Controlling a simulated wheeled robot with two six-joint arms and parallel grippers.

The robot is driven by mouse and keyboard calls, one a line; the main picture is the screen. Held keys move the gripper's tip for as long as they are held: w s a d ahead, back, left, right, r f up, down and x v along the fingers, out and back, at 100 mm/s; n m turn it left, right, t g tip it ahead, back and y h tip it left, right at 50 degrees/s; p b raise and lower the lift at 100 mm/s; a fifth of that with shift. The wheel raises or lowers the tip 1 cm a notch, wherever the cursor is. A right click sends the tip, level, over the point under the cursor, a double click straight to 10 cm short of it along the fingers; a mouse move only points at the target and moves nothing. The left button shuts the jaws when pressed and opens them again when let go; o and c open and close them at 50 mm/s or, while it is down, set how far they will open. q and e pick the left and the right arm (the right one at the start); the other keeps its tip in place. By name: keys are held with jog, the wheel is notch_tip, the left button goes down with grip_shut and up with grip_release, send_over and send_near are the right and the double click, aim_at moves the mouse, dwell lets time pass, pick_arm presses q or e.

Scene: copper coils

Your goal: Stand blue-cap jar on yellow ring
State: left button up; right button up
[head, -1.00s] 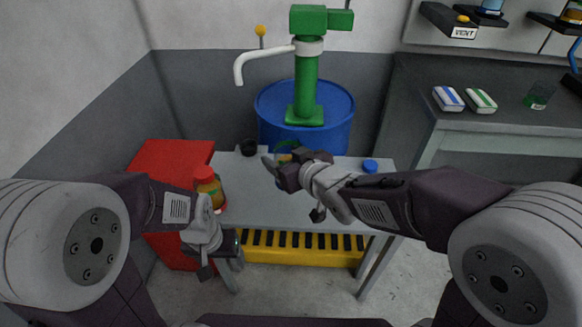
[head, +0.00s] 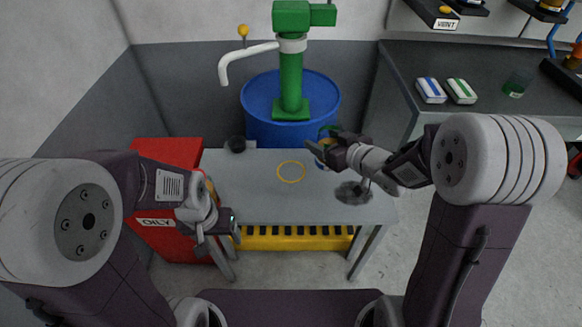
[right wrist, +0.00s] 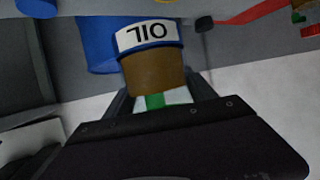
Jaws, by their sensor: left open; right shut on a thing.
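The yellow ring (head: 291,172) lies bare on the grey table, with nothing standing on it. My right gripper (head: 333,150) is shut on a small brown container with a blue rim and an OIL label (right wrist: 153,65), right of the ring. The label looks upside down in the right wrist view. My left gripper (head: 222,228) is open at the table's front left.
A blue drum (head: 260,105) with a green pump (head: 291,75) stands behind the table (head: 255,205). A black cup (head: 237,144) is at the back left. A red cabinet (head: 165,235) stands left. A dark patch (head: 353,192) lies on the table's right side.

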jog(key=shift+w+a+f+b, duration=0.95)
jog(key=shift+a+f+b, duration=0.3)
jog(key=shift+a+f, duration=0.5)
jog(key=shift+w+a+f+b, duration=0.9)
jog(key=shift+a+f+b, duration=0.3)
jog(key=shift+a+f, duration=0.55)
jog(key=shift+w+a+f+b, duration=0.95)
jog(key=shift+a+f+b, duration=0.45)
jog(key=shift+f, duration=0.55)
jog(key=shift+a, duration=0.15)
jog(key=shift+f, duration=0.15)
jog(key=o, duration=1.6)
